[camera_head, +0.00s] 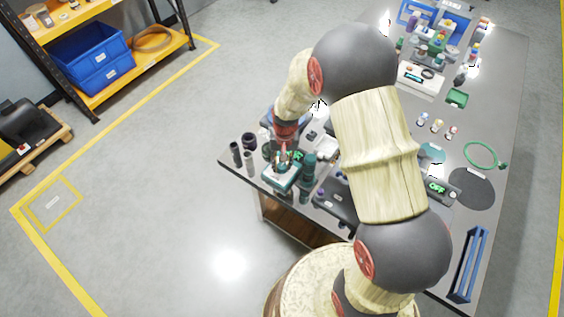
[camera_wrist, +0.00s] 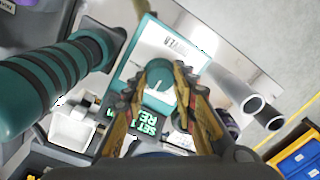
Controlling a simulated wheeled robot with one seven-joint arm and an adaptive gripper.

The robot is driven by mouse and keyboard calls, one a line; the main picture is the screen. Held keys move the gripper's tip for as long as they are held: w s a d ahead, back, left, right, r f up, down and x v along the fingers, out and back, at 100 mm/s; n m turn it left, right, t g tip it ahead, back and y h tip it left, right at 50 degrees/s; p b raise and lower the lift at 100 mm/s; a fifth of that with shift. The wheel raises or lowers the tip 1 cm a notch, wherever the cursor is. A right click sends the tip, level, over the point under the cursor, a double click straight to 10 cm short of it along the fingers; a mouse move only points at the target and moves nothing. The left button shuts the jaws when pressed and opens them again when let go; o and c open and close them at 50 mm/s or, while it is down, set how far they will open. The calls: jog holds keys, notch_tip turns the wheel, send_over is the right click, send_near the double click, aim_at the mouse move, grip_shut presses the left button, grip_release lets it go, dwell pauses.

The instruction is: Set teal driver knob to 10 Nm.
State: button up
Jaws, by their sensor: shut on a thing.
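The teal unit with a white top face (camera_wrist: 165,45) lies under my gripper in the wrist view; in the head view it stands at the near left corner of the bench (camera_head: 280,182). Its round teal knob (camera_wrist: 160,92) sits between my fingers. My gripper (camera_wrist: 164,74) is shut on the knob, one finger on each side; it shows from above in the head view (camera_head: 284,160). A display with green text (camera_wrist: 149,127) is partly hidden by my fingers, and its full reading cannot be made out. The knob's pointer and scale are not readable.
A ribbed teal handle (camera_wrist: 45,82) lies close on the left in the wrist view. Two grey tubes (camera_wrist: 243,92) stand on the right. The grey bench (camera_head: 480,120) carries several devices, a green ring (camera_head: 481,155) and a blue rack (camera_head: 468,264). The floor left of it is clear.

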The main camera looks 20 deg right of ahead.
aim_at(283, 166)
dwell(0.3)
jog(key=o, duration=1.1)
jog(key=shift+o, duration=0.3)
notch_tip(283, 166, up, 12)
jog(key=shift+d, duration=0.25)
jog(key=shift+s, duration=0.1)
